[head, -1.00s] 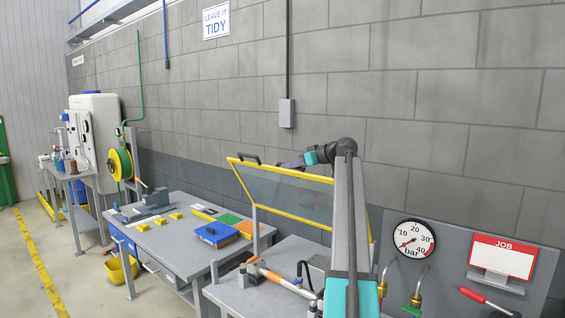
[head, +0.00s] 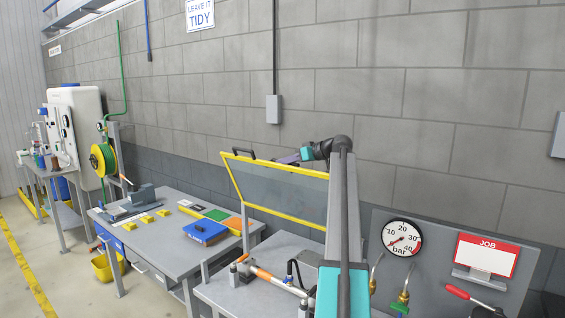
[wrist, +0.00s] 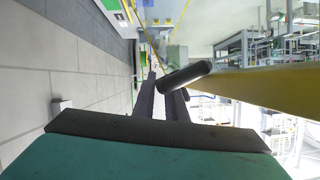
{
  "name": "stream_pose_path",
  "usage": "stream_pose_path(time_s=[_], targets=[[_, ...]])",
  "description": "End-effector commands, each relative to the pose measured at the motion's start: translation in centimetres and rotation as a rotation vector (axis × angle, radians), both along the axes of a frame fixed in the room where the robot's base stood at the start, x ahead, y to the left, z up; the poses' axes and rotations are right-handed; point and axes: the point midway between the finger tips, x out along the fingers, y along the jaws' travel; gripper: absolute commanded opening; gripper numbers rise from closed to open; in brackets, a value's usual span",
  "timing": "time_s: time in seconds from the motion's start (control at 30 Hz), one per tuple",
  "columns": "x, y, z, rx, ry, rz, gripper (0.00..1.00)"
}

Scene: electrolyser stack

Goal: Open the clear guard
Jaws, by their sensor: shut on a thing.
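The clear guard (head: 270,182) has a yellow frame. In the head view it stands raised and tilted over the bench at the centre, its right part hidden behind my arm. A black handle (head: 243,152) sits on its top edge at the left. My gripper (head: 288,158) is at the top edge, right of that handle. In the wrist view my gripper's dark fingers (wrist: 164,88) are at another black handle (wrist: 185,77), beside the yellow frame bar (wrist: 255,88). They are shut on this handle; the exact contact is partly hidden.
A pressure gauge (head: 401,238) and a red-topped job board (head: 486,255) are on the grey panel at the right. A block wall (head: 400,100) stands behind the guard.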

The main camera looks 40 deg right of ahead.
Motion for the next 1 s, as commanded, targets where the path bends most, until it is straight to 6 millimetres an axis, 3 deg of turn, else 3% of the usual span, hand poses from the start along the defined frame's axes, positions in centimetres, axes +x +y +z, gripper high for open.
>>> stream_pose_path(time_s=[0.13, 0.17, 0.27, 0.67, 1.0], targets=[[-0.1, -0.3, -0.7, -0.002, 0.010, -0.004, 0.00], [-0.1, -0.3, -0.7, -0.002, 0.010, -0.004, 0.17], [-0.1, -0.2, -0.6, -0.001, 0.009, -0.003, 0.30], [-0.3, -0.1, -0.1, -0.001, 0.003, -0.001, 0.30], [-3.3, -0.8, 0.9, -0.001, 0.003, -0.001, 0.30]])
